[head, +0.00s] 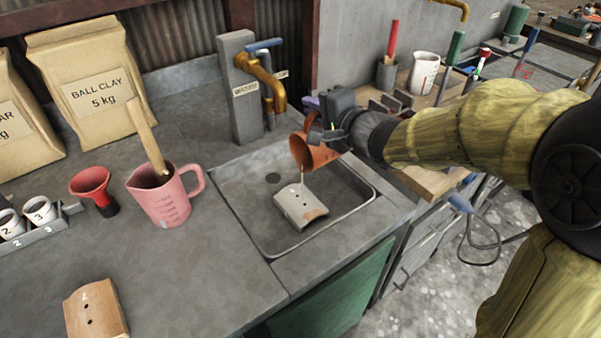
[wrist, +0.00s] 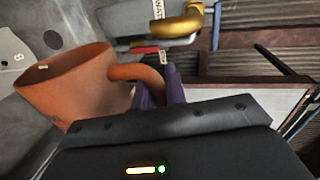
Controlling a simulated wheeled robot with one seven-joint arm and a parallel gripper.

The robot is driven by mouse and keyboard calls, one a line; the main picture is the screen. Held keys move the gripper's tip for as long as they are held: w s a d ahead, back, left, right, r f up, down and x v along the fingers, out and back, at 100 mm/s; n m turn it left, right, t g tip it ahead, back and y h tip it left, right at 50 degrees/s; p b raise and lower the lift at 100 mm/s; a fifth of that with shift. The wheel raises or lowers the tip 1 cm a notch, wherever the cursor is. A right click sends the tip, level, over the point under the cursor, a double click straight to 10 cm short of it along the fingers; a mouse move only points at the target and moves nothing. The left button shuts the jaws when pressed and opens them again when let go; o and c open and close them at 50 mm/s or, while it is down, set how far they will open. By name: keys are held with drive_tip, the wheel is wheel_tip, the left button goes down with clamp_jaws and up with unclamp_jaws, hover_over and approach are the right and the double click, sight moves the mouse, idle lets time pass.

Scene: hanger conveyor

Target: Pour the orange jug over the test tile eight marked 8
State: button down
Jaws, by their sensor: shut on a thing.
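The orange jug (head: 312,153) is tilted, mouth down, over the sink, and a thin pale stream runs from its lip. My gripper (head: 318,128) is shut on the jug's handle; in the wrist view the purple fingers (wrist: 160,90) close around the handle of the jug (wrist: 75,85). The test tile (head: 300,206) lies in the sink under the jug, pale over most of its face with bare orange-brown clay at its lower right. The stream meets its upper part. In the wrist view a mark 8 shows on the tile (wrist: 14,62), partly cut off.
The sink (head: 228,206) has a tap (head: 262,75) behind it. Another tile (head: 95,310) lies at the front left. Clay bags (head: 95,85) stand behind.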

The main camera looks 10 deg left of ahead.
drive_tip(key=shift+r, duration=0.1)
drive_tip(key=shift+w+d+r+p, duration=0.15)
drive_tip(key=shift+w+r+p, duration=0.05)
drive_tip(key=shift+p, duration=0.25)
drive_tip(key=w+m+p, duration=0.1)
drive_tip(key=w+d+r+m+p, duration=0.1)
drive_tip(key=p, duration=0.1)
drive_tip(key=d+m+p, duration=0.1)
drive_tip(key=shift+w+d+r+g, duration=0.2)
drive_tip(key=shift+w+g, duration=0.1)
drive_tip(key=shift+w, duration=0.1)
drive_tip(key=shift+w+d+m+y+p, duration=0.2)
drive_tip(key=shift+w+m+y+p, duration=0.1)
drive_tip(key=shift+m+p, duration=0.15)
drive_tip(key=shift+w+f+g, duration=0.1)
drive_tip(key=shift+g, duration=0.2)
